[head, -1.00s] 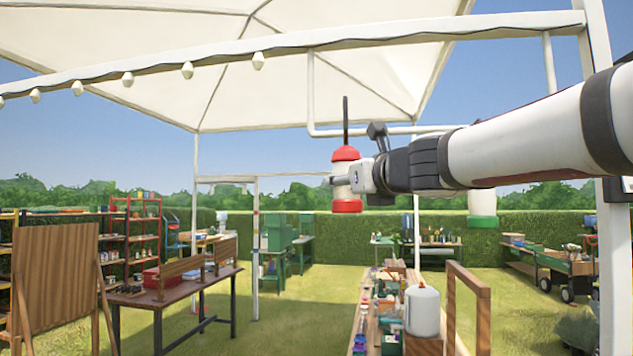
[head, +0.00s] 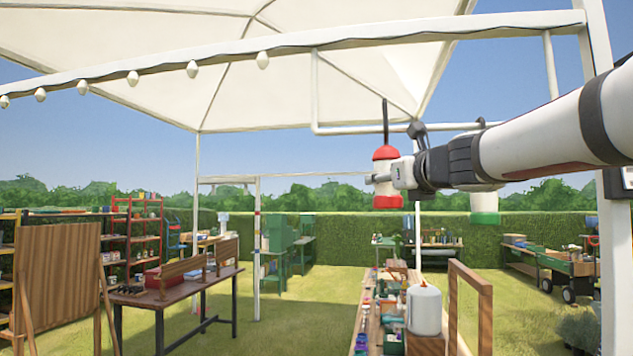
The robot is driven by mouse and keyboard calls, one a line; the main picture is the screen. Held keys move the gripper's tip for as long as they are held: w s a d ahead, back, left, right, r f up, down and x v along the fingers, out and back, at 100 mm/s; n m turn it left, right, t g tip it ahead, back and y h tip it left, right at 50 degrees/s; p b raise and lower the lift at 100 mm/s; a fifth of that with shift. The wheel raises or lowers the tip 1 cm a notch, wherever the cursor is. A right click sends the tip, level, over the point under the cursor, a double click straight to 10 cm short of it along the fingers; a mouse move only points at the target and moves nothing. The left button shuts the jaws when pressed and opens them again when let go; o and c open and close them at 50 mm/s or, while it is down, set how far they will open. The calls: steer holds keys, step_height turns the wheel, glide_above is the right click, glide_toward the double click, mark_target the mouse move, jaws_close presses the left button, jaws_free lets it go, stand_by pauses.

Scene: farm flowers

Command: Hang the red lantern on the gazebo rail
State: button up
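The red lantern (head: 386,154) has a red top, a pale body and a red base, with a tall dark hanger rising from its top. My gripper (head: 382,178) is closed around its pale body and holds it upright in the air. The white gazebo rail (head: 350,130) is a thin horizontal bar hung from the roof frame. In the picture the lantern's dark hanger crosses the rail; whether it touches it or is in front or behind, I cannot tell. The hanger's tip shows above the rail. A lantern with a green base (head: 484,208) shows below my arm, its top hidden.
A brown table (head: 180,292) is at left. White bulbs (head: 193,69) hang along the front beam. Open grass lies between.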

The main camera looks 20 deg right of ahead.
steer(key=shift+w+d+f+b, duration=0.6)
steer(key=shift+w+f+b, duration=0.15)
steer(key=shift+w+b, duration=0.15)
steer(key=shift+w+d+f+b, duration=0.6)
steer(key=shift+w+f+b, duration=0.2)
steer(key=shift+w, duration=0.1)
steer(key=shift+f, duration=0.3)
stand_by(0.5)
steer(key=o, duration=1.5)
steer(key=shift+o, duration=0.4)
steer(key=shift+o, duration=1)
